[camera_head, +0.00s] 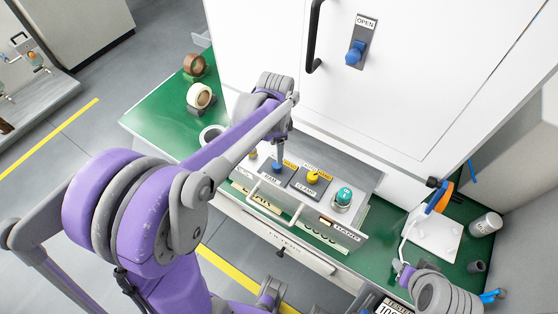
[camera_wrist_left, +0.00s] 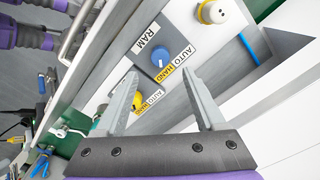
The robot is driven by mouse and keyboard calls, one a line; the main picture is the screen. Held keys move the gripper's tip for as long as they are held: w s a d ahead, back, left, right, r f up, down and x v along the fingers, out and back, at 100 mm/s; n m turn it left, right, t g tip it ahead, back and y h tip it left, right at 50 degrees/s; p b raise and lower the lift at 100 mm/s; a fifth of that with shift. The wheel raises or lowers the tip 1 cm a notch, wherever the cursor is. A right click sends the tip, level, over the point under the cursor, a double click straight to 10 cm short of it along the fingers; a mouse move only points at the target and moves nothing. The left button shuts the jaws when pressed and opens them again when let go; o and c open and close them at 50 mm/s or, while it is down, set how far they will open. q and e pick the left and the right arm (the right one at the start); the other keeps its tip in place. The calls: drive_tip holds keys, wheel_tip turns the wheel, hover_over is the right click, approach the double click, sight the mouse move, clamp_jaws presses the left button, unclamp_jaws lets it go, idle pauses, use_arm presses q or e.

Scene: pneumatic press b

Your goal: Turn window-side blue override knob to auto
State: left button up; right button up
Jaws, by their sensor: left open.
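The blue knob (camera_head: 277,167) sits on the grey sloped control panel (camera_head: 333,215). In the left wrist view the blue knob (camera_wrist_left: 162,56) is beside a RAM label, with AUTO and yellow HAND labels around it; its pale mark appears to face HAND. My left gripper (camera_wrist_left: 159,76) is open, its two grey fingers apart and pointing toward the knob. The knob shows beyond the gap between the fingertips; I see no contact. In the head view my left arm covers part of the panel and the fingertips are hard to make out. My right gripper's fingers are not seen.
A yellow CLAMP knob (camera_head: 312,177) and a teal button (camera_head: 343,197) are right of the blue knob. A pale knob (camera_wrist_left: 213,12) lies on its other side. A handle bar (camera_head: 274,200) runs along the front. The white door has another blue knob (camera_head: 355,53) marked OPEN.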

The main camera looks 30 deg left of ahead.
sight(277, 167)
use_arm(q)
wheel_tip(277, 167, down, 8)
drive_tip(key=shift+d+b, duration=0.1)
drive_tip(key=shift+b, duration=0.2)
drive_tip(key=shift+c, duration=0.2)
clamp_jaws()
